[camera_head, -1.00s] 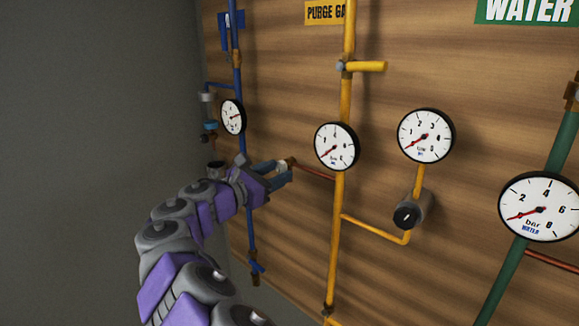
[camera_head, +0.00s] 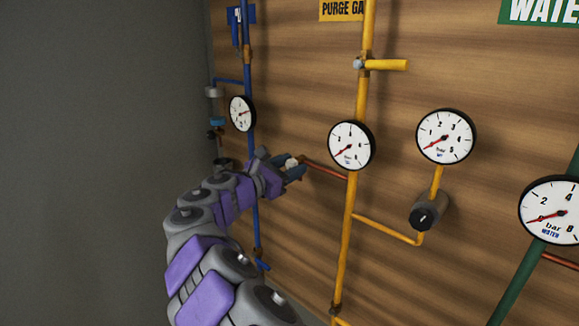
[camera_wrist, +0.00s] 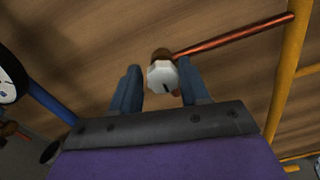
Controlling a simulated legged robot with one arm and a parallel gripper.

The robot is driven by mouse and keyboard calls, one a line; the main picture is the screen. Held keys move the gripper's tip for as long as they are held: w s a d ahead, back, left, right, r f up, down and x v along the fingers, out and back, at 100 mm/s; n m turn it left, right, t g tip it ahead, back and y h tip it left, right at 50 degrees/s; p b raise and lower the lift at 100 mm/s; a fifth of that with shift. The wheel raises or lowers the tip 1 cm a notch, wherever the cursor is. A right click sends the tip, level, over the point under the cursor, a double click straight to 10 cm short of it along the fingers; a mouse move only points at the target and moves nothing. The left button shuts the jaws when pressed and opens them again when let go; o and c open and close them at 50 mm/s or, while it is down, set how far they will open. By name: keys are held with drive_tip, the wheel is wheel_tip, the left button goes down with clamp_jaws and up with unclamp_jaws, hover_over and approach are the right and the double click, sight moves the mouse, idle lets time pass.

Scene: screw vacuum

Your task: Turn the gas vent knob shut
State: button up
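A pale many-sided knob (camera_wrist: 163,77) with a dark mark sits on a brass fitting at the end of a thin copper-red pipe. In the wrist view it lies between the two blue-grey fingers of my gripper (camera_wrist: 160,68), close to the right finger, with a small gap to the left one. In the head view my gripper (camera_head: 292,168) is at the same knob (camera_head: 291,162), left of the yellow purge gas pipe. The fingers are apart, and I cannot tell whether either touches the knob.
The yellow pipe (camera_head: 349,240) with its gauge (camera_head: 351,146) stands right of my gripper. The blue pipe (camera_head: 255,215) and its gauge (camera_head: 242,114) are to the left. A black knob (camera_head: 423,217) and the green pipe (camera_head: 520,285) are farther right.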

drive_tip(key=shift+s+a, duration=0.1)
drive_tip(key=shift+a, duration=0.1)
drive_tip(key=shift+c, duration=0.7)
drive_tip(key=shift+d, duration=0.45)
drive_tip(key=c, duration=0.3)
drive_tip(key=shift+c, duration=0.2)
drive_tip(key=shift+a, duration=0.2)
